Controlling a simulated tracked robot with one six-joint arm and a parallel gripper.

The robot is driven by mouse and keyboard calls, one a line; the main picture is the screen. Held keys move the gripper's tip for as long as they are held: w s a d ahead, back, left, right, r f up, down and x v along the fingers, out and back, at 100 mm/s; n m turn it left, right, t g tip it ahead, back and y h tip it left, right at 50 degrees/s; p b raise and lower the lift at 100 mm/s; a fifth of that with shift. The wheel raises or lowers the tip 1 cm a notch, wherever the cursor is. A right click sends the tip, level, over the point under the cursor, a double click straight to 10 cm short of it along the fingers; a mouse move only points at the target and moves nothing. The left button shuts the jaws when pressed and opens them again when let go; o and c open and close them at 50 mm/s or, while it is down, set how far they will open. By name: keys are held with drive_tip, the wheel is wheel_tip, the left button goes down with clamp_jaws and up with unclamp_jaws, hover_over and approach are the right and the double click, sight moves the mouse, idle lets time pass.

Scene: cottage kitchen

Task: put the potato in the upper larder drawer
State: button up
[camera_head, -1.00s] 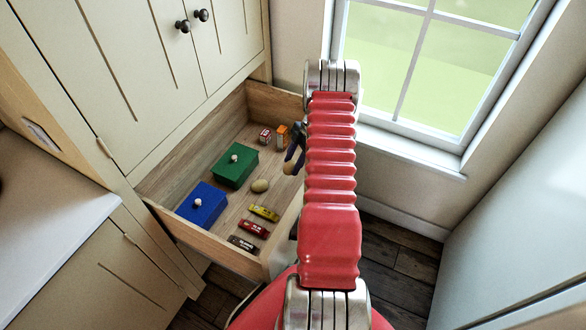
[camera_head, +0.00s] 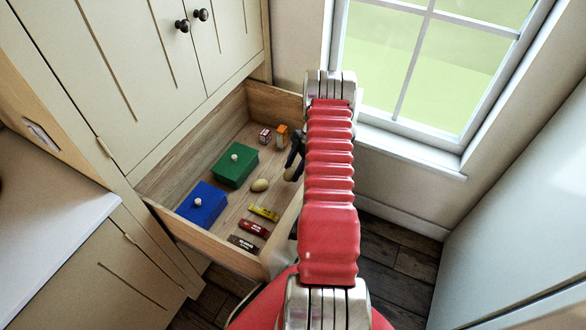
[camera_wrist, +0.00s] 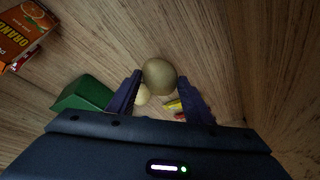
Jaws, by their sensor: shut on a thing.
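A round, tan potato (camera_wrist: 159,76) is held between the two dark fingers of my gripper (camera_wrist: 160,84) in the wrist view. In the head view this potato (camera_head: 289,174) shows just left of my red arm, below the gripper (camera_head: 294,158), which the arm partly hides. My gripper is shut on it, over the right side of the open drawer (camera_head: 215,253). Whether the potato touches the drawer floor I cannot tell. A second pale, potato-like thing (camera_head: 260,185) lies on the drawer floor; it also shows behind the held one in the wrist view (camera_wrist: 142,96).
The drawer also holds a green box (camera_head: 235,170), a blue box (camera_head: 202,205), small cartons (camera_head: 281,134) at the back and several wrapped bars (camera_head: 254,228) in front. Bare floor shows around the held potato. A window (camera_head: 440,70) is at right.

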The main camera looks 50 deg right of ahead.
drive_tip(key=shift+f, duration=0.25)
drive_tip(key=o, duration=1.1)
drive_tip(key=shift+r, duration=0.1)
drive_tip(key=shift+r, duration=0.6)
drive_tip(key=v, duration=1.1)
drive_tip(key=shift+s+d+r, duration=0.1)
drive_tip(key=shift+d+r, duration=0.1)
drive_tip(key=shift+r, duration=0.15)
